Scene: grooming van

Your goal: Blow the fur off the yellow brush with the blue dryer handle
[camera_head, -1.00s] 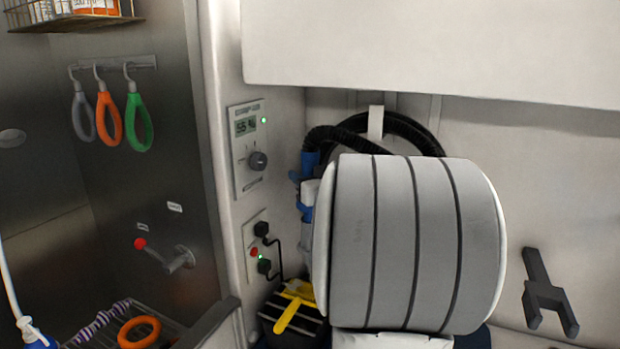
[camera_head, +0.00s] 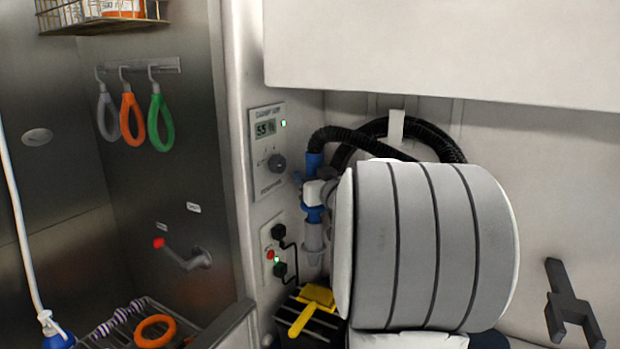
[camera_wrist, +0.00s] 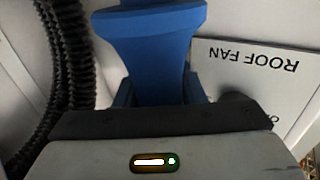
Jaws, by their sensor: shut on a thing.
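The blue dryer handle (camera_wrist: 155,60) stands between my gripper's fingers (camera_wrist: 160,90) in the wrist view, and they are shut on it. In the head view the dryer (camera_head: 314,212) hangs upright left of my large grey arm link. Its black hose joins at the top and its pale nozzle (camera_head: 313,240) points down. My gripper is mostly hidden behind that link there. The yellow brush (camera_head: 313,297) lies below the nozzle on a dark slatted box (camera_head: 322,325), with a clear gap between them. I cannot make out fur on it.
A wall panel with dial (camera_head: 268,150) and a plug panel (camera_head: 277,255) are close left of the dryer. The black hose (camera_head: 430,135) loops behind my arm. A rack with an orange ring (camera_head: 155,331) is at lower left. A dark bracket (camera_head: 570,310) is at right.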

